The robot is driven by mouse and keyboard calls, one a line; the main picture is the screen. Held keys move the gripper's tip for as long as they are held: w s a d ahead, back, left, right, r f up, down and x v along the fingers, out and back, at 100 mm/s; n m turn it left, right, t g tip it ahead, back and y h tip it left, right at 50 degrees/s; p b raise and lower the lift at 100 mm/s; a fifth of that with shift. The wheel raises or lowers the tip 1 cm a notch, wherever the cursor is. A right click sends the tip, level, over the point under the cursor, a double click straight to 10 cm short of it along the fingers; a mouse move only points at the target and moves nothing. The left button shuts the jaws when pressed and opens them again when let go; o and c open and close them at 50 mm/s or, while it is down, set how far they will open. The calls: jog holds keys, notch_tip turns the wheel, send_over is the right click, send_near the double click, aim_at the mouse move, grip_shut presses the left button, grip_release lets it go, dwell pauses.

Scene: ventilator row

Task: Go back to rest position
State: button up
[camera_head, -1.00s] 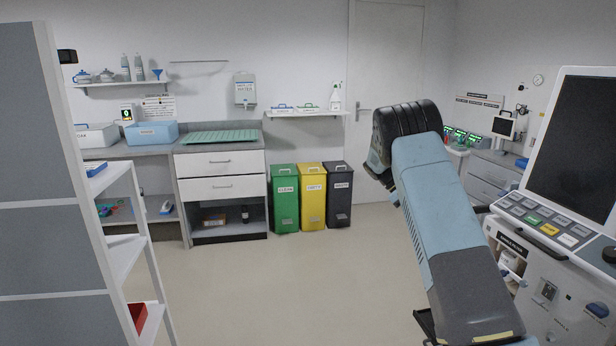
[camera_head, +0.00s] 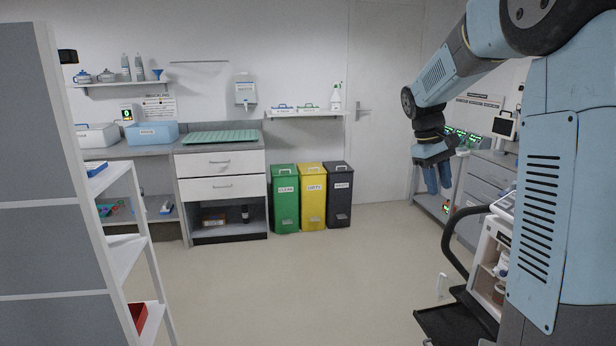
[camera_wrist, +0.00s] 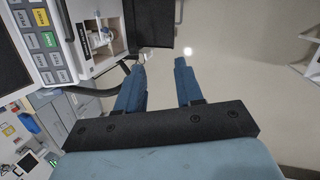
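My gripper (camera_head: 438,190) hangs pointing down at the right of the head view, in front of the far counter. It is raised above the floor and apart from the furniture. In the wrist view my gripper (camera_wrist: 160,68) shows its two blue fingers spread, with nothing between them but floor. The ventilator (camera_head: 490,262) is at the right of the head view, mostly hidden by my arm. Its button panel (camera_wrist: 42,38) shows at the upper left of the wrist view.
A grey-and-white shelf rack (camera_head: 125,245) stands close on the left. Green (camera_head: 285,200), yellow (camera_head: 312,200) and dark bins (camera_head: 338,198) stand at the back wall. A black tray (camera_head: 455,325) juts out low at the right. The middle floor (camera_head: 320,285) is clear.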

jog(key=s+a+r+m+t+y, duration=0.1)
jog(key=s+a+m+t, duration=0.1)
jog(key=s, duration=1.2)
jog(key=s+a+m+t+y, duration=0.2)
jog(key=s+a+t, duration=0.2)
jog(key=s, duration=1)
jog(key=a, duration=0.3)
jog(key=shift+r+t, duration=0.3)
jog(key=shift+r, duration=0.05)
